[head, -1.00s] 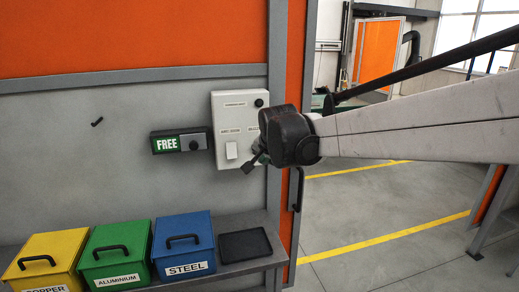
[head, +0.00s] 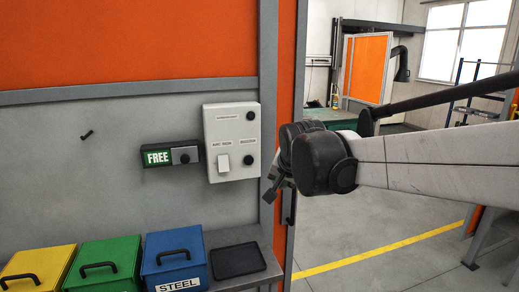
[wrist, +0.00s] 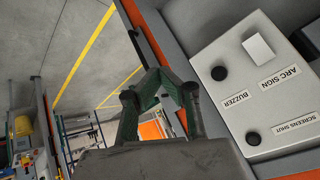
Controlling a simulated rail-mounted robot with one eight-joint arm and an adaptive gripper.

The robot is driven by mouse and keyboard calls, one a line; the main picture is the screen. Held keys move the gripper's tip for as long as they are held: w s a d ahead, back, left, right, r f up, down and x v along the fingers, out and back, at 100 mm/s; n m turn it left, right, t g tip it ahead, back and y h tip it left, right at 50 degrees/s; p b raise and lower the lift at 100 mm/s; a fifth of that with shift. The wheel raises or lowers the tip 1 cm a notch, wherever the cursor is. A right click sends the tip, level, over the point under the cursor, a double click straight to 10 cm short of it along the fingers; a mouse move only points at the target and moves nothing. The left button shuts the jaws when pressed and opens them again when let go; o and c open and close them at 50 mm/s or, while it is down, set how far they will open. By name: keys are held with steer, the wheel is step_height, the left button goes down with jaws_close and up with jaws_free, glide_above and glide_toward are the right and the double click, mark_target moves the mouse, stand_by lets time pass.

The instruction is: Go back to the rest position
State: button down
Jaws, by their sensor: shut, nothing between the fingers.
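My gripper (head: 271,190) is shut and empty, pointing down and left in front of the orange door-side post. In the wrist view its green fingers (wrist: 162,80) meet at the tips. The white control box (head: 231,142) is on the grey wall, left of and apart from my gripper. It carries a white rocker switch labelled ARC SIGN and round black knobs; the wrist view shows the box (wrist: 262,100) at the right, with BUZZER and SCREENS SHUT labels.
A green FREE sign (head: 157,158) is left of the box. Yellow (head: 40,262), green (head: 112,255) and blue (head: 174,243) lidded bins and a black tray (head: 238,260) stand on the shelf below. Open floor with a yellow line (head: 380,249) lies to the right.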

steer(key=s+d+f+n+b, duration=0.1)
steer(key=s+d+f, duration=0.3)
steer(key=s, duration=0.5)
steer(key=s+d+f+n+g+h+b, duration=0.1)
steer(key=s+d+f, duration=0.3)
steer(key=s, duration=0.6)
steer(key=s+d+f+n+b, duration=0.2)
steer(key=s+d+f, duration=0.3)
steer(key=s, duration=0.5)
steer(key=shift+s+d, duration=0.2)
steer(key=shift+d, duration=0.6)
